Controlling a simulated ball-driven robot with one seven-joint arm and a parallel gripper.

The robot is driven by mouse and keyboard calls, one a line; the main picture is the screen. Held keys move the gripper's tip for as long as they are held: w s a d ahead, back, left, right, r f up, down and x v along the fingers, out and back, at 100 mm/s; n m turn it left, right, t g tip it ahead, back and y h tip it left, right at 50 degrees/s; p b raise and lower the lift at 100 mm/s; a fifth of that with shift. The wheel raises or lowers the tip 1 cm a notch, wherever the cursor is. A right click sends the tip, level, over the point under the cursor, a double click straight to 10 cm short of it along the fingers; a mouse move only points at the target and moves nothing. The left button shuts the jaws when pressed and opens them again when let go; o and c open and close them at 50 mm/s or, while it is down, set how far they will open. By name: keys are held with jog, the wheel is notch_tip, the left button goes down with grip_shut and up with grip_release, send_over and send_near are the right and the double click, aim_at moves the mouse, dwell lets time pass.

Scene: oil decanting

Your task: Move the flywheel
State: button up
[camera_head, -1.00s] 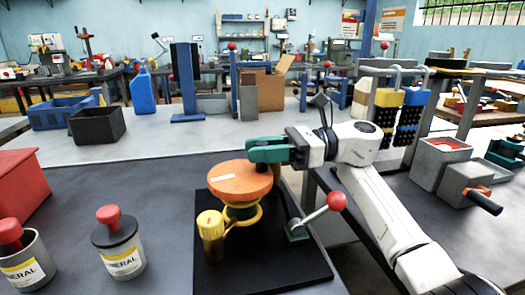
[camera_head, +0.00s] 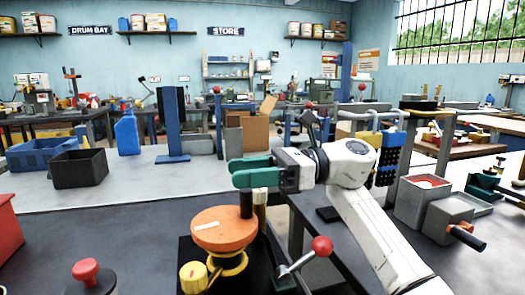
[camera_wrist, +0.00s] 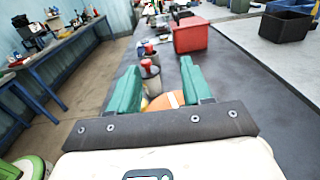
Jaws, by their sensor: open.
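An orange disc (camera_head: 224,229), which I take for the flywheel, sits on a yellow mount (camera_head: 229,262) over a black base plate. A pale strip marks its top. A dark post (camera_head: 246,204) and a tan post (camera_head: 260,211) rise at its far right edge; I cannot tell if they belong to it. My gripper (camera_head: 238,171), with green fingers, is open and empty, above and behind the disc. In the wrist view the disc (camera_wrist: 165,100) shows partly between and below the open fingers, its near part hidden by my gripper.
A red-knobbed lever (camera_head: 321,246) stands right of the disc, and a yellow cylinder (camera_head: 193,277) in front of it. A red-knobbed weight (camera_head: 87,272) is at front left. A black bin (camera_head: 80,168) and blue crate (camera_head: 42,154) stand on the bench behind.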

jog(key=s+d+r, duration=0.2)
jog(key=s+r, duration=0.5)
jog(key=s, duration=0.4)
jog(key=shift+s+d, duration=0.15)
jog(key=shift+d, duration=0.2)
jog(key=shift+o, duration=0.2)
